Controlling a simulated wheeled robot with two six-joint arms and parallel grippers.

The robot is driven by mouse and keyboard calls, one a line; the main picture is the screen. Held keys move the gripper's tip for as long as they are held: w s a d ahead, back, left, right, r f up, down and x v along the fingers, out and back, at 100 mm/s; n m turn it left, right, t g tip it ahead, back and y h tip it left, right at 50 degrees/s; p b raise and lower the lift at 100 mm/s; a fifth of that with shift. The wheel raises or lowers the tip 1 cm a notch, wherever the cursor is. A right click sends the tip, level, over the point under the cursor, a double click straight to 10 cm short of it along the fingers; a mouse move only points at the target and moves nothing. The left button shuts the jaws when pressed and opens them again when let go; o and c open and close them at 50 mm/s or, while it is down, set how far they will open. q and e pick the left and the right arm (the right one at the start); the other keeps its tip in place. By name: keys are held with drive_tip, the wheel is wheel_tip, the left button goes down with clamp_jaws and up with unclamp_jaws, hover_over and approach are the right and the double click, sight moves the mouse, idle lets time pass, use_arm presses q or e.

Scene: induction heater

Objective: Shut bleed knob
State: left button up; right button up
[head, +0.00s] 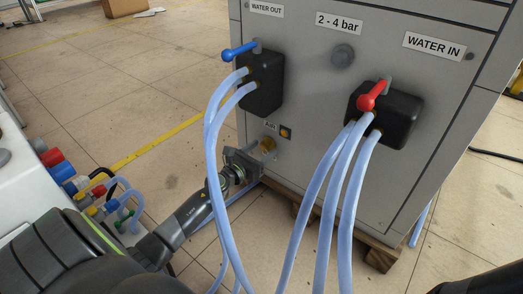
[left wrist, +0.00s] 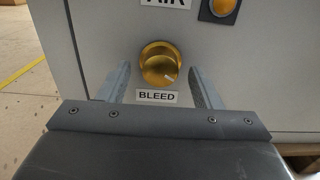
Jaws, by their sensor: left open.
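The bleed knob (left wrist: 160,64) is a round brass-coloured knob with a white pointer mark, on the grey cabinet front above a BLEED label (left wrist: 157,97). The mark points to the lower right in the left wrist view. In the head view the knob (head: 268,145) shows low on the cabinet, beside my left gripper (head: 257,157). My left gripper (left wrist: 160,85) is open, with one finger on each side of the knob in the left wrist view. I see a gap on both sides; contact is not visible. My right gripper is not in view.
A small amber button (head: 286,132) sits above the knob. Pale blue hoses (head: 212,150) hang from the WATER OUT block (head: 263,85), close to my left wrist. More hoses run from the WATER IN block (head: 398,118). The grey cabinet (head: 310,95) stands on a wooden pallet (head: 382,257).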

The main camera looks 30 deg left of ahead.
use_arm(q)
drive_tip(key=shift+w, duration=0.2)
drive_tip(key=c, duration=1)
